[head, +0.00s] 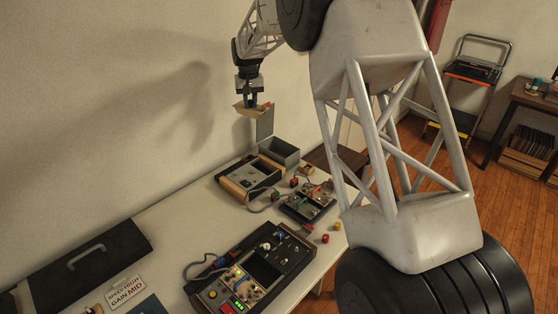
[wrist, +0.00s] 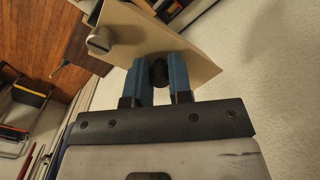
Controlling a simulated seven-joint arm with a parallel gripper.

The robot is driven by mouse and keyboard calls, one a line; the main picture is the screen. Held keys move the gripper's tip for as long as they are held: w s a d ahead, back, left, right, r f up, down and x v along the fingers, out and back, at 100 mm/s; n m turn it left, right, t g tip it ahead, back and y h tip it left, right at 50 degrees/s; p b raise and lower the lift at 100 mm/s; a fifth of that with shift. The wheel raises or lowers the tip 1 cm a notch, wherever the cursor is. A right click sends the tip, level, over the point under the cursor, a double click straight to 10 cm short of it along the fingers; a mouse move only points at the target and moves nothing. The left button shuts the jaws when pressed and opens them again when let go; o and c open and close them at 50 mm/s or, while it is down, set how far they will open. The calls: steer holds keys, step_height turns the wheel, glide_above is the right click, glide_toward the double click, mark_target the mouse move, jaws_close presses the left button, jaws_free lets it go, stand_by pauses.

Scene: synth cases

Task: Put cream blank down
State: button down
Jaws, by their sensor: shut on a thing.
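The cream blank (head: 242,110) is a thin flat plate in the air near the wall, above the far end of the table. In the wrist view the cream blank (wrist: 200,70) lies tilted across my fingertips, with a black knob and a silver thumbscrew on it. My gripper (head: 251,99) has blue fingers; in the wrist view my gripper (wrist: 160,76) is shut on the black knob of the blank. No surface touches the blank from below in the head view.
Below the blank stand an open grey-green box (head: 280,152) with its lid raised and a wood-sided instrument (head: 250,182). A small panel (head: 308,203) and a large dark console (head: 255,270) sit nearer. A black case (head: 90,255) lies left; bare table (head: 180,222) lies between.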

mark_target(279, 149)
steer(key=w+d+m, duration=0.2)
steer(key=w+d, duration=0.7)
steer(key=d, duration=0.1)
steer(key=shift+d+r, duration=0.25)
steer(key=shift+d, duration=0.05)
steer(key=shift+f, duration=0.1)
step_height(279, 149, down, 24)
steer(key=shift+r, duration=0.2)
steer(key=shift+f, duration=0.1)
steer(key=shift+f, duration=2)
steer(key=shift+f, duration=0.2)
steer(key=c, duration=1)
jaws_free()
steer(key=shift+c, duration=0.2)
